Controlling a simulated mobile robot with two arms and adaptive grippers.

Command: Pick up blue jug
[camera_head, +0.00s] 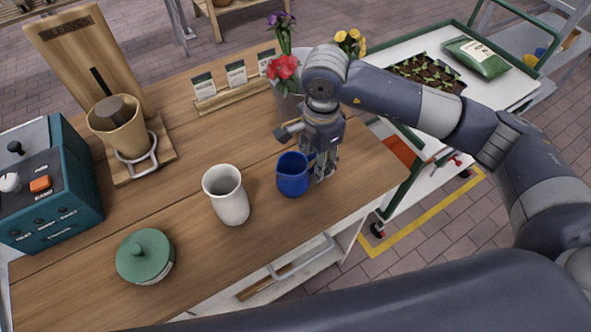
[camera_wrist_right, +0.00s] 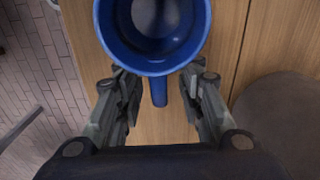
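The blue jug (camera_head: 292,174) stands upright near the front right part of the wooden counter. In the right wrist view, the blue jug (camera_wrist_right: 153,62) shows from above, with its handle (camera_wrist_right: 159,92) pointing towards my gripper. My right gripper (camera_head: 327,172) points down just right of the jug. In the wrist view, the fingers of my right gripper (camera_wrist_right: 158,84) are apart, one on each side of the handle, with visible gaps between them and it. My left gripper is not in view.
A white cup (camera_head: 227,196) stands just left of the jug. A green lidded pot (camera_head: 145,257) is at the front left. A flower vase (camera_head: 288,103) stands close behind my right gripper. A teal machine (camera_head: 55,190) is at the far left. The counter's right edge is close.

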